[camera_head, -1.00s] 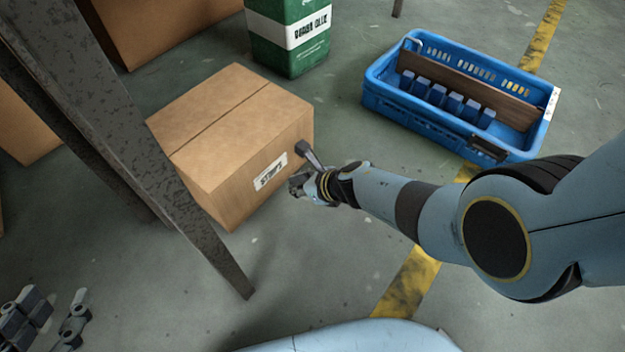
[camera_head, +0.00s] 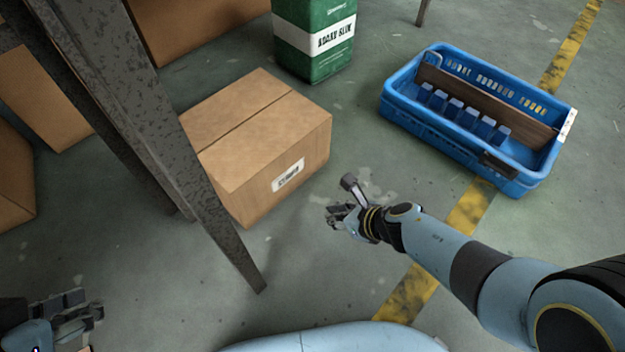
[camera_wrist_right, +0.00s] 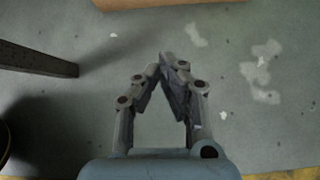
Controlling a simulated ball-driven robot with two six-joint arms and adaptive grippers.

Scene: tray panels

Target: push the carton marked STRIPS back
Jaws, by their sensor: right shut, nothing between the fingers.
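The brown carton (camera_head: 255,150) stands upright on the floor, left of centre in the head view. Its white label (camera_head: 288,175) is on the front side; the lettering is too blurred to read now. A grey metal leg hides its left end. My right gripper (camera_head: 336,214) is shut and empty, in front of the carton's right end and apart from it. In the right wrist view the fingertips (camera_wrist_right: 162,62) meet above bare floor, and the carton's lower edge (camera_wrist_right: 165,3) shows at the top. My left gripper (camera_head: 78,308) is at the bottom left, far from the carton.
A blue crate (camera_head: 420,115) with several blocks stands at the right. Other cartons (camera_head: 50,100) stand at the left.

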